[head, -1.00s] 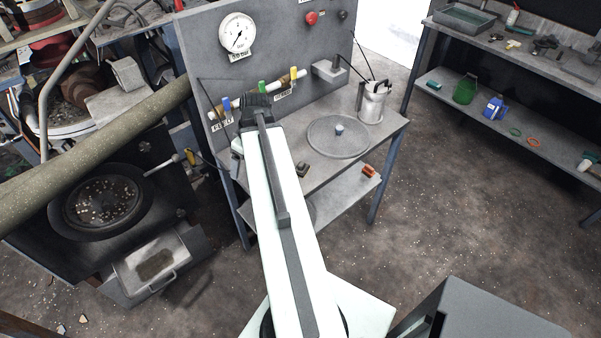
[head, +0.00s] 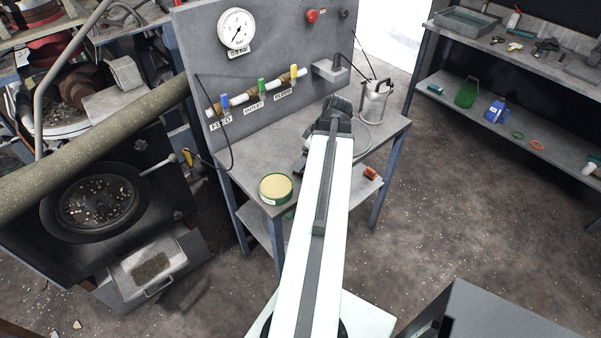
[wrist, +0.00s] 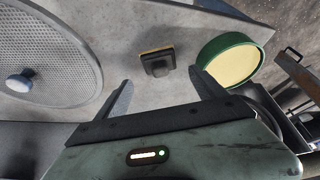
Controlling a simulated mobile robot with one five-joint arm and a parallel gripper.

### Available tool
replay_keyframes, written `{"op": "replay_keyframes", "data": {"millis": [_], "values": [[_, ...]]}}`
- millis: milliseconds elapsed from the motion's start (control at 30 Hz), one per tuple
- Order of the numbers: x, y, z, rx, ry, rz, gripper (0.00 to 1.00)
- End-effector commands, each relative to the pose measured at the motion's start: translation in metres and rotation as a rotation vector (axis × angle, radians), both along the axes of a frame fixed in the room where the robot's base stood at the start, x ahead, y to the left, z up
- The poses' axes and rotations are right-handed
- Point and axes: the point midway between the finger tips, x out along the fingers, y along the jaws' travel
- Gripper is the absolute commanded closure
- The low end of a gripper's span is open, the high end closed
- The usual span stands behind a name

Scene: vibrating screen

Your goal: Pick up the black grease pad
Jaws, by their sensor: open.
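The black grease pad (wrist: 157,62) lies on the grey bench top in the wrist view, a small dark block with a raised middle and a yellowish edge. My gripper (wrist: 162,77) is open, its two dark fingers apart and nothing between them. The pad shows just beyond the fingertips, roughly centred between them; I cannot tell the height gap. In the head view my gripper (head: 303,160) is over the bench, and my arm hides the pad.
A green-rimmed round tin (wrist: 233,60) stands right of the pad, close to the right finger; it also shows in the head view (head: 276,189). A round mesh lid (wrist: 45,45) with a blue knob lies left. Behind rises a panel with valves and a gauge (head: 237,30).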

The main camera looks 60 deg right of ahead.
Motion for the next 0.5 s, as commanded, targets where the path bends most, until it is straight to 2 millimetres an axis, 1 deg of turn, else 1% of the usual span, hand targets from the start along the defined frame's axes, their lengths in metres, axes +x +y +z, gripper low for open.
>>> {"op": "replay_keyframes", "data": {"millis": [33,233,333,500], "values": [[0.002,0.000,-0.010,0.000,0.000,0.000,0.20],[0.013,0.002,-0.044,0.001,0.000,0.001,0.20],[0.017,0.002,-0.049,0.000,0.000,0.000,0.20],[0.017,0.002,-0.045,0.000,0.000,-0.001,0.20]]}}
